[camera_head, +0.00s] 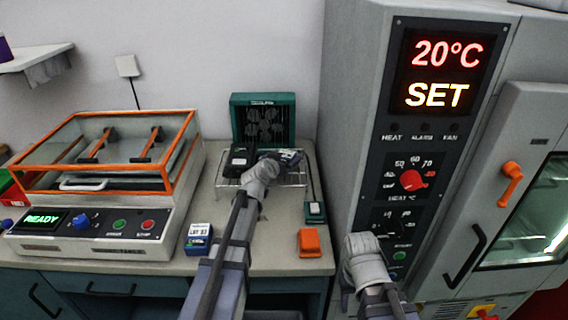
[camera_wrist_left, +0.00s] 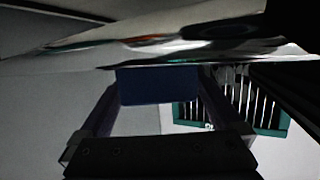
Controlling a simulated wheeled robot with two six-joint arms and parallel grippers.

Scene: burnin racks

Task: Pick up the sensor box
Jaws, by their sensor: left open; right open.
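A small box with a pale, marked top and blue side (camera_head: 290,156) sits on the wire rack; I take it for the sensor box. My left gripper (camera_head: 274,161) is over the rack beside it, its fingers mostly hidden by my wrist. In the left wrist view, a blue face (camera_wrist_left: 158,86) shows between the open fingers of my left gripper (camera_wrist_left: 160,100); contact cannot be told. My right gripper (camera_head: 363,246) is in front of the oven's control panel, its fingers hidden behind my wrist.
A black device (camera_head: 238,161) stands on the wire rack (camera_head: 293,179), before a green fan unit (camera_head: 263,120). A blue-and-white LOT box (camera_head: 198,238) and an orange block (camera_head: 309,243) sit on the bench. The orange-framed tester (camera_head: 95,228) is left; the tall oven (camera_head: 340,130) is right.

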